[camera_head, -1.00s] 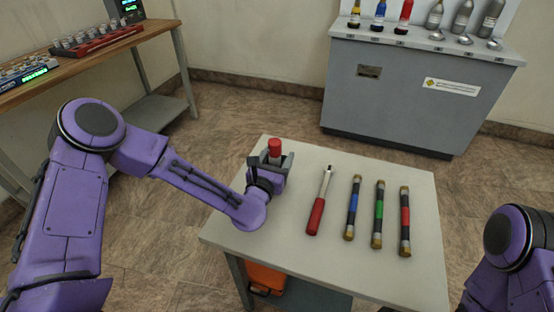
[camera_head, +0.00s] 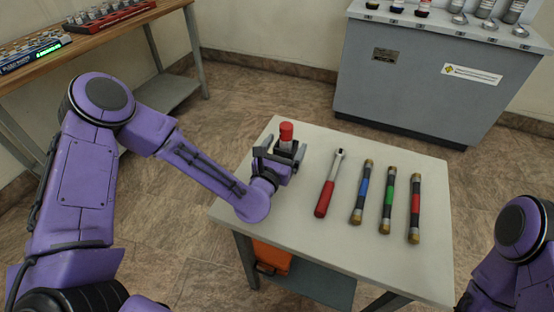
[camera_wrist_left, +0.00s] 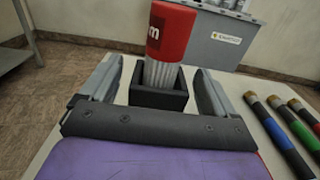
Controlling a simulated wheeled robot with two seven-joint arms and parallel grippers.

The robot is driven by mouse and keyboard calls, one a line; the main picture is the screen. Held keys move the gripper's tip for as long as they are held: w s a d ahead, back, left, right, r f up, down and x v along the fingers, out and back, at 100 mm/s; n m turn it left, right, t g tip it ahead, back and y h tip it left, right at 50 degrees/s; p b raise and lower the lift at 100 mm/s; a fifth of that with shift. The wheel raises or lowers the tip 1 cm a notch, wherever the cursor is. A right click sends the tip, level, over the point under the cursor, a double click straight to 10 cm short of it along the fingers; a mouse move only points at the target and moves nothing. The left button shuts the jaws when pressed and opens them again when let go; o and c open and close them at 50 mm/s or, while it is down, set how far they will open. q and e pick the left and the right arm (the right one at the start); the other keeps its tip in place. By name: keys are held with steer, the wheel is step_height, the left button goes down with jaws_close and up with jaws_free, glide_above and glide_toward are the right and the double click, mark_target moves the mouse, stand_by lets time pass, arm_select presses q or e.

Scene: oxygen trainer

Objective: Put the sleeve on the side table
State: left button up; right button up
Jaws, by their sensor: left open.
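A white ribbed cylinder with a red top (camera_head: 286,131), which looks like the sleeve, stands upright in a small square black holder (camera_wrist_left: 158,93) on the pale side table (camera_head: 312,250). In the left wrist view a gap shows between each finger and the holder. My right gripper is out of view.
A red-handled tool (camera_head: 329,185) and three dark tubes banded blue (camera_head: 362,190), green (camera_head: 388,200) and red (camera_head: 414,208) lie on the table's right half. An orange case (camera_head: 272,258) sits beneath. A grey cabinet (camera_head: 420,85) and wooden bench (camera_head: 95,35) stand behind.

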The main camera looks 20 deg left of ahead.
arm_select(q)
steer(key=s+b, duration=0.1)
steer(key=s, duration=0.7)
steer(key=shift+s+a+f+b, duration=0.1)
steer(key=shift+a+b, duration=0.05)
steer(key=shift+b, duration=0.15)
steer(key=shift+s, duration=0.55)
